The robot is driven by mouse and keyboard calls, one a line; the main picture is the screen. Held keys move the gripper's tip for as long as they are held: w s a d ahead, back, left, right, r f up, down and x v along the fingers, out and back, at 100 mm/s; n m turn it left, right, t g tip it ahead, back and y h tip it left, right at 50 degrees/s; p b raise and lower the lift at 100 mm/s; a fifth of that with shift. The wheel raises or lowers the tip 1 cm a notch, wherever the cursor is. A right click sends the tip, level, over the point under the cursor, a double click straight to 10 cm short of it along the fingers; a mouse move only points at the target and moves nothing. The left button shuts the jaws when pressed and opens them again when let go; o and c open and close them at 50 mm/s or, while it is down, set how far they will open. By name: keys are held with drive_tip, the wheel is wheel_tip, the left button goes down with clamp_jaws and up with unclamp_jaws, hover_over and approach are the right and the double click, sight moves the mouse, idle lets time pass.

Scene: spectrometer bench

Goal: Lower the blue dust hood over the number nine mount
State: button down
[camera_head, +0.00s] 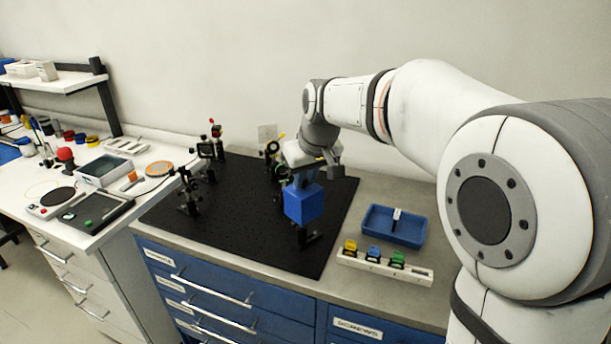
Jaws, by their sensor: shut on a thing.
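The blue dust hood (304,203) is a blue box that hangs below my gripper (303,178) over the right part of the black breadboard (235,245). My gripper is shut on the top of the hood. A dark mount (308,238) shows just below the hood, with its foot on the board near the right front. Its upper part is hidden by the hood, or lies behind it. I cannot tell how far the hood is around it. No number can be read on any mount.
Other black optic mounts (187,192) stand at the board's left and back. A blue tray (394,227) and a white rack (385,268) with yellow, blue and green pieces lie right of the board. A white side bench (130,200) at left is crowded.

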drive_tip(key=shift+f+b, duration=0.7)
drive_tip(key=shift+f, duration=0.35)
drive_tip(key=shift+f, duration=0.15)
idle(0.3)
drive_tip(key=c, duration=1.3)
unclamp_jaws()
drive_tip(key=v, duration=0.8)
drive_tip(key=shift+b, duration=0.35)
